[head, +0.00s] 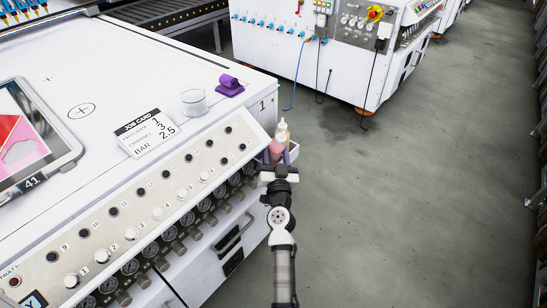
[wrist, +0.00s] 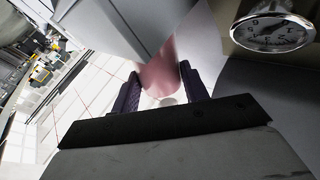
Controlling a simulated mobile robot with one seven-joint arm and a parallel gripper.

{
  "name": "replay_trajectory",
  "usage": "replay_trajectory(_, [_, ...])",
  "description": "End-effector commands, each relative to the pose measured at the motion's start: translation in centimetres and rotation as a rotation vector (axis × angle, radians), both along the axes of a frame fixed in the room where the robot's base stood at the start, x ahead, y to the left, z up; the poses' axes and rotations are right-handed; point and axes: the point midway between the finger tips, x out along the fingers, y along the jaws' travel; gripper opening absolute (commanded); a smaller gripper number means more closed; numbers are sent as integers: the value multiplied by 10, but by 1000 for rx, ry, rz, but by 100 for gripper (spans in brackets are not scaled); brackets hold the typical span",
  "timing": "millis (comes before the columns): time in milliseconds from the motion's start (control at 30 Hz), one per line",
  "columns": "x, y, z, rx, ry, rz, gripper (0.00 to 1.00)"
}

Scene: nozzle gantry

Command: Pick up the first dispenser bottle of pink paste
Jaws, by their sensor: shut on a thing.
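A dispenser bottle of pink paste (head: 276,148) is at the right end of the white machine, by a small white holder (head: 294,149) on its side. My gripper (head: 277,160) is shut on this bottle. In the wrist view the pink bottle (wrist: 158,78) stands between the two dark purple fingers, one on each side. A pale nozzle with a yellowish tip (head: 282,126) shows just above the pink body; I cannot tell whether it belongs to the same bottle. The bottle's lower part is hidden by my gripper in the head view.
The white machine's sloped panel (head: 140,215) with knobs and gauges lies left of my arm. On its top are a job card (head: 147,133), a glass beaker (head: 194,102), a purple cloth (head: 230,86) and a tablet (head: 35,140). Grey floor (head: 420,180) is clear at right.

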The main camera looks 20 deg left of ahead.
Motion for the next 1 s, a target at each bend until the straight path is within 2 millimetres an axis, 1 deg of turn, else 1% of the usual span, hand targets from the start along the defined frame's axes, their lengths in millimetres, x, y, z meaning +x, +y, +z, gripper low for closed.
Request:
replay_trajectory(33, [-1,-3,19,1,-4,-2,32])
replay_trajectory(300, [-6,-18,55,0,-3,-3,32])
replay_trajectory(333, [-9,-28,43,-1,-2,-7,32])
replay_trajectory(367, [-11,-36,42,0,-3,-7,32])
replay_trajectory(467, [-21,-61,41,-1,-3,-8,32])
replay_trajectory(567, [-32,-92,39,-1,-4,-9,32])
replay_trajectory(600, [-37,-105,38,-2,-4,-10,32])
replay_trajectory(800, [-60,-167,41,-2,-5,-8,32])
replay_trajectory(833, [-63,-174,45,-11,-2,-8,32])
replay_trajectory(867, [-64,-176,56,-47,8,-4,32])
replay_trajectory(1000, [-69,-192,61,-172,56,-5,32])
